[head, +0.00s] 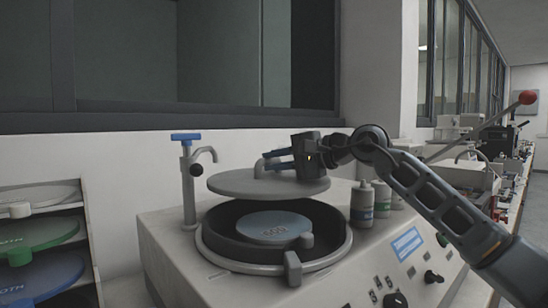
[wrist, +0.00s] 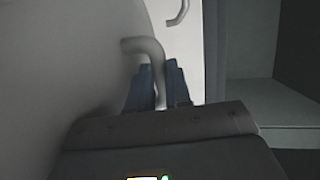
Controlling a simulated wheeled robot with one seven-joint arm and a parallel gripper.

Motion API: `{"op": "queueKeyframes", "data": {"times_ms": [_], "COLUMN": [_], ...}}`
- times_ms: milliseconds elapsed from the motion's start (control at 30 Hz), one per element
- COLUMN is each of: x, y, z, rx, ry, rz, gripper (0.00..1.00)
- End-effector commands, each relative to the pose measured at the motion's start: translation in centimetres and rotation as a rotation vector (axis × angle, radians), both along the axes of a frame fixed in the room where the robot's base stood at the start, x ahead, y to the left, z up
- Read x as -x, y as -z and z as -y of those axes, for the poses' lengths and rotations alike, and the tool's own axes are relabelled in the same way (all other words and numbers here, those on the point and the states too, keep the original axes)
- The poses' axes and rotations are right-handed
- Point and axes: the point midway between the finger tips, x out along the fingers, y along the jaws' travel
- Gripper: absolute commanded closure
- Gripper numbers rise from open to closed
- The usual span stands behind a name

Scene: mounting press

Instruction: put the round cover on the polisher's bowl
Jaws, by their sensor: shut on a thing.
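The round grey cover (head: 262,184) hangs roughly level above the polisher's bowl (head: 215,249), with a gap between them. My gripper (head: 268,160) is shut on the cover's bent handle, above the disc. In the wrist view the blue fingers (wrist: 156,84) close on both sides of the handle (wrist: 148,48), and the cover (wrist: 60,80) fills the left side. The bowl's far rim is partly hidden by the cover.
A tap with a blue handle (head: 186,138) stands close behind the bowl at left. Bottles (head: 361,204) stand to the right. A rack (head: 62,207) with coloured discs is at far left. A wall and window lie behind.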

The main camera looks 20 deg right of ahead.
Motion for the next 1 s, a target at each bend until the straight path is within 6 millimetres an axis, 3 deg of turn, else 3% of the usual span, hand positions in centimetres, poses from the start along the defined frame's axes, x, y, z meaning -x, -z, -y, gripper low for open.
{"op": "queueKeyframes", "data": {"times_ms": [1000], "x": [8.9], "y": [-0.3], "z": [-2.5], "rx": [0.0], "ry": [0.0], "rz": [0.002], "gripper": [1.0]}}
